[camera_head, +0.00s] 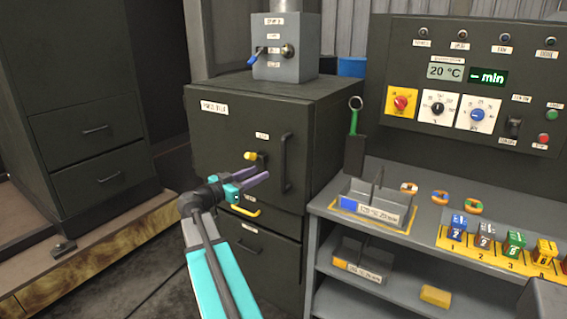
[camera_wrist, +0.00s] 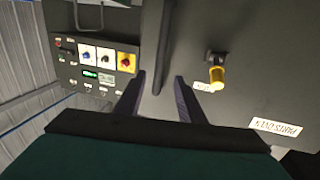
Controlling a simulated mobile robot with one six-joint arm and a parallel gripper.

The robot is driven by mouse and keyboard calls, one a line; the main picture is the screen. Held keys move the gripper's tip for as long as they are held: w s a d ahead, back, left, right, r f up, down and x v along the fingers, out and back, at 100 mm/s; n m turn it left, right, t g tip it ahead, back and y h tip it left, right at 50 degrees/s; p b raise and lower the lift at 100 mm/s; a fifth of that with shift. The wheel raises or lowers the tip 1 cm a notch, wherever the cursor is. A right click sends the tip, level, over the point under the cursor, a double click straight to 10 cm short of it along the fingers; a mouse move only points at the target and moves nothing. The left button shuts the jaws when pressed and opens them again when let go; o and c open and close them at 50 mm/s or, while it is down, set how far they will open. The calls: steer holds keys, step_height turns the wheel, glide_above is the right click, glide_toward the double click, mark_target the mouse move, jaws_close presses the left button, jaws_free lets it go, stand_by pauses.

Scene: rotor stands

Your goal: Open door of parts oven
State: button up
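The parts oven (camera_head: 225,135) is a dark cabinet with a label at its upper left. Its door looks shut. A dark vertical bar handle (camera_head: 286,163) is on the door's right side; a yellow-tipped latch (camera_head: 252,156) is left of it. My gripper (camera_head: 267,180) is in front of the door, its two purple fingers apart and empty, pointing toward the handle. In the wrist view, the handle (camera_wrist: 164,45) runs between the fingertips (camera_wrist: 159,78) in the picture; contact cannot be told. The latch (camera_wrist: 217,76) shows right of the fingers, beside the oven label (camera_wrist: 276,129).
A grey switch box (camera_head: 286,48) stands on the oven. At right are a control panel (camera_head: 470,80) and a grey bench (camera_head: 480,200) with a tray (camera_head: 378,207) and coloured blocks. A dark drawer cabinet (camera_head: 75,100) stands at left. Floor shows between.

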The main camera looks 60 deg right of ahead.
steer(key=shift+d, duration=0.1)
steer(key=p+x, duration=0.3)
steer(key=x, duration=1)
steer(key=shift+d, duration=0.25)
jaws_close()
